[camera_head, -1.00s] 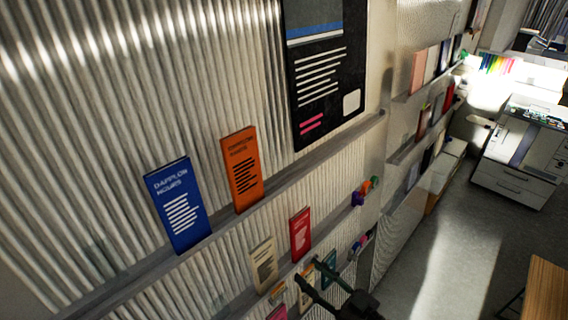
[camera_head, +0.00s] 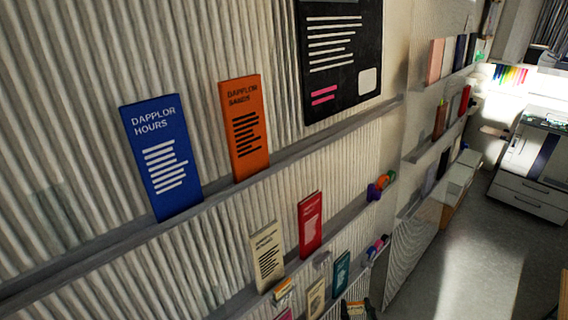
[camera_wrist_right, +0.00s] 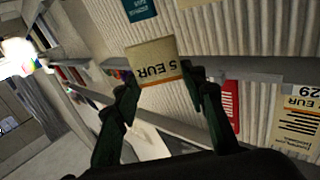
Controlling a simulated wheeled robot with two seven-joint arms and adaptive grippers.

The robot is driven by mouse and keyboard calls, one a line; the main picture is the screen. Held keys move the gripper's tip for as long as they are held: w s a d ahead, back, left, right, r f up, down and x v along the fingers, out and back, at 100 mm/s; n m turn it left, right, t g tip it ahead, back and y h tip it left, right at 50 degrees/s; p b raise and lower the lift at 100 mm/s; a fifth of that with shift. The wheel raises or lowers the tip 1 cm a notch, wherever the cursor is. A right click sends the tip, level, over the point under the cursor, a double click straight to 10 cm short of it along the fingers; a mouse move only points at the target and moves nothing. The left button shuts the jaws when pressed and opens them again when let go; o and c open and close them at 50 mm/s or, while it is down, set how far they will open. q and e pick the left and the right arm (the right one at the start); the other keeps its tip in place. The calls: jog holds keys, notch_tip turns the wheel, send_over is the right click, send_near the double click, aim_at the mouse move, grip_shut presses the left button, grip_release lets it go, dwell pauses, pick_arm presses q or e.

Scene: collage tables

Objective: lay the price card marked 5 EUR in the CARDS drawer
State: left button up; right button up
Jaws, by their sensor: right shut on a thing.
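In the right wrist view, the cream price card marked 5 EUR (camera_wrist_right: 153,60) is held between the fingertips of my right gripper (camera_wrist_right: 160,84). Its print appears upside down there, and the fingers press on its two sides. In the head view only a dark part of my right gripper (camera_head: 357,309) shows at the bottom edge; I cannot make out the held card there. My left gripper is not in view. No drawer with a readable CARDS label shows.
Wall ledges on the corrugated wall hold a blue leaflet (camera_head: 160,160), an orange leaflet (camera_head: 244,128), a cream leaflet (camera_head: 267,257) and a red leaflet (camera_head: 310,225). A cream card marked 29 EUR (camera_wrist_right: 298,125) shows in the wrist view. The floor (camera_head: 470,235) at right is clear.

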aim_at(359, 311)
jog(key=f, duration=0.1)
jog(key=d+f+h+b, duration=0.1)
jog(key=f, duration=0.1)
jog(key=shift+s+d+m, duration=0.2)
jog(key=shift+m, duration=0.2)
jog(key=s+f, duration=0.4)
jog(key=f, duration=0.1)
jog(key=shift+s+a, duration=0.15)
